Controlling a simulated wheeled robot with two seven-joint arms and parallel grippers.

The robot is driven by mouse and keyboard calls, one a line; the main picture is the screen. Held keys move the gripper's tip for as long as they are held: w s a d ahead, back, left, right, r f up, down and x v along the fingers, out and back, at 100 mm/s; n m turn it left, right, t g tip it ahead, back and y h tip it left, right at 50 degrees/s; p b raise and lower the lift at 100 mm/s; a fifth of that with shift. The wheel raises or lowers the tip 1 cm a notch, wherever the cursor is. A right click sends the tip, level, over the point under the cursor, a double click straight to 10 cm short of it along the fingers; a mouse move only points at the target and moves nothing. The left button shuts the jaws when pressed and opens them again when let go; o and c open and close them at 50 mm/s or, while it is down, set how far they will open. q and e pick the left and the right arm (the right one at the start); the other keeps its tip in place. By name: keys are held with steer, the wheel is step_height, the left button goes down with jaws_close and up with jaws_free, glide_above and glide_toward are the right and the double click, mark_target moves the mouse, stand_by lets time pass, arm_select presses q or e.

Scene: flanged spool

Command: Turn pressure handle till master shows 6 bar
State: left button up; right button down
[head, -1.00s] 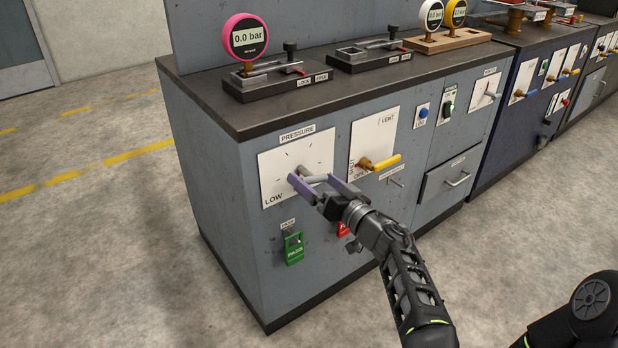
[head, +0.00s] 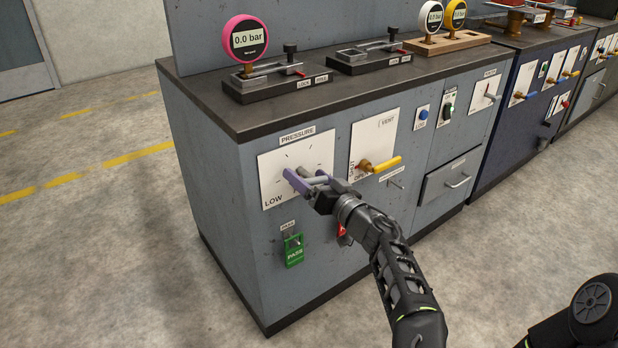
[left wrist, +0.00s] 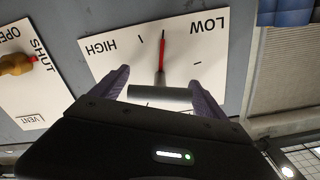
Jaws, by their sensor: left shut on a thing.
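The white PRESSURE plate (head: 272,168) is on the cabinet's front, with LOW at its lower left. My left gripper (head: 297,179) is shut on the grey pressure handle (left wrist: 160,92). In the left wrist view the handle's bar lies crosswise between the purple fingers. Its red pointer (left wrist: 163,48) points up in that view, between HIGH on the left and LOW on the right. The pink gauge (head: 245,38) on the cabinet top reads 0.0 bar. A white gauge (head: 430,17) and a yellow gauge (head: 453,13) stand farther right; I cannot tell which is the master. My right gripper is out of view.
The VENT plate with its yellow lever (head: 382,165) is close right of my left gripper. A green PASS tag (head: 294,250) hangs below the PRESSURE plate, and a red tag (head: 343,232) is partly hidden by my arm. The floor in front is clear.

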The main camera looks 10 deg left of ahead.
arm_select(q)
steer(key=c, duration=0.4)
